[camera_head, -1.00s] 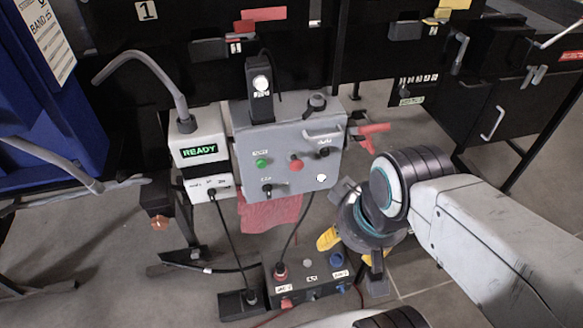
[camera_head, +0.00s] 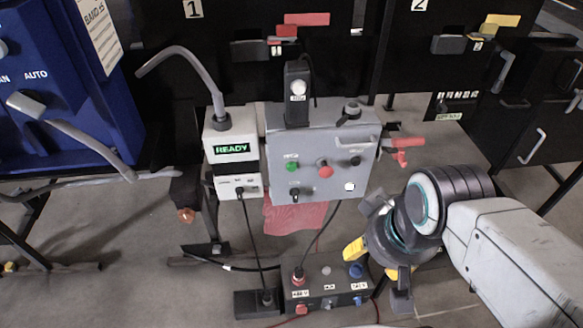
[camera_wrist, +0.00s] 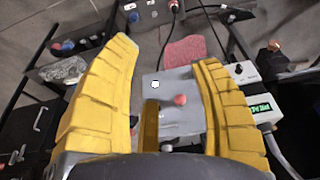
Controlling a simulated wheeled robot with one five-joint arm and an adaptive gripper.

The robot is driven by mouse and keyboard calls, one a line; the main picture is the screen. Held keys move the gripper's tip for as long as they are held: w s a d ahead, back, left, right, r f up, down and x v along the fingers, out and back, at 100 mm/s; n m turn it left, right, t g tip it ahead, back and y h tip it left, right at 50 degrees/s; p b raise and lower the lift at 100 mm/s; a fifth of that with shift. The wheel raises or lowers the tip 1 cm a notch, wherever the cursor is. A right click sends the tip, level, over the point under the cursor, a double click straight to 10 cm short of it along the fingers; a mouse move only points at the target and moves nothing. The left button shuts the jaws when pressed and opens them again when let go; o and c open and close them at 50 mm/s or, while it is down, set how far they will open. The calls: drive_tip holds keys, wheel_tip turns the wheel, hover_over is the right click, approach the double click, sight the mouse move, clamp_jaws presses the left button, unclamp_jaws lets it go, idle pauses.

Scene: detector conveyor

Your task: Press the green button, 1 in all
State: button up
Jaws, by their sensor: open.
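The green button (camera_head: 292,166) sits on the front of a grey control box (camera_head: 350,150), left of a red knob (camera_head: 325,170). My gripper (camera_head: 372,259) is below and to the right of the box in the head view, apart from it. In the wrist view my gripper's two yellow fingers (camera_wrist: 160,110) are spread wide with nothing between them. The grey box (camera_wrist: 178,82) and the red knob (camera_wrist: 179,100) show beyond the fingers there. I cannot make out the green button in the wrist view.
A white unit with a READY display (camera_head: 232,149) stands left of the grey box. A red cloth (camera_head: 290,217) hangs beneath. A low dark box with red and blue knobs (camera_head: 327,283) is on the floor. A blue cabinet (camera_head: 75,110) stands at left.

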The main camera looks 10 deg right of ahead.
clamp_jaws()
idle(0.3)
idle(1.3)
